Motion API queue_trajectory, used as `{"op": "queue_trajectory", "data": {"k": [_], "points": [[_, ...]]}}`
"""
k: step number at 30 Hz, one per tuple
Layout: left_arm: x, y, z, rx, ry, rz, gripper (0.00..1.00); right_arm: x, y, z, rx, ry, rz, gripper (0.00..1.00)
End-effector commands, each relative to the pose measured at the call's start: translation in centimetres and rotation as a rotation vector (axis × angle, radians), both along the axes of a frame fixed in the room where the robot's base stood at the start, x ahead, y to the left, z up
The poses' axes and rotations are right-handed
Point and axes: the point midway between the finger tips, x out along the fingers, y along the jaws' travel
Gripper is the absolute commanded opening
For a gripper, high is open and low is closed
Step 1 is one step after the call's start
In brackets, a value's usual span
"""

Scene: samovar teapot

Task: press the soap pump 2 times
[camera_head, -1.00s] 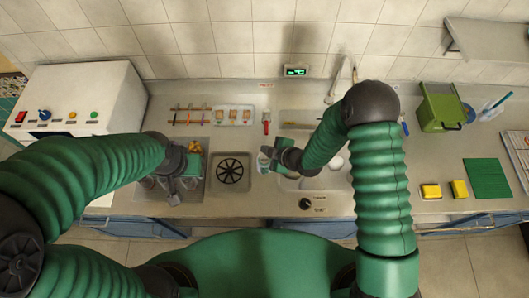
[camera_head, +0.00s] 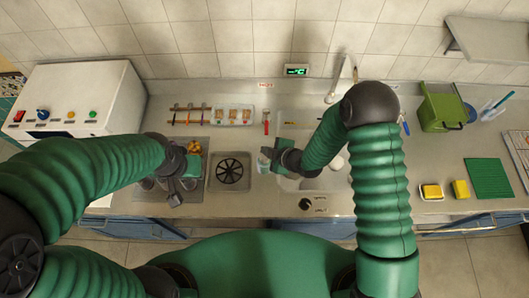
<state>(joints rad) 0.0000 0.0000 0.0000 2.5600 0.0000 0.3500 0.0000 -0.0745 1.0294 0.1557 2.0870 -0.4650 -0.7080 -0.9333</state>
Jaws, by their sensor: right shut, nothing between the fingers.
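My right gripper (camera_head: 268,155) is shut and empty at the left edge of the sink. Right below its fingertips is a small white and teal object (camera_head: 262,166), partly covered by the gripper; it may be the soap pump, but its shape is too hidden to be sure. I cannot tell whether the fingers touch it. My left gripper (camera_head: 175,198) hangs over the tray at the left, and its finger opening is too small to make out.
A round black burner grate (camera_head: 230,171) lies between the grippers. The sink (camera_head: 325,182) is below my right forearm, with a faucet behind. A red-handled tool (camera_head: 266,122) lies behind the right gripper. A green bin (camera_head: 441,112) and yellow sponges (camera_head: 431,191) are at the right.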

Motion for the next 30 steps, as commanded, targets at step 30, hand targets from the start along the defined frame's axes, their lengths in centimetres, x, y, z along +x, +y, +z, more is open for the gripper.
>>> {"op": "queue_trajectory", "data": {"k": [30], "points": [[0.0,0.0,-1.2,0.000,0.000,0.000,0.36,0.0,0.0,-1.3,-0.001,0.001,0.000,0.00]]}}
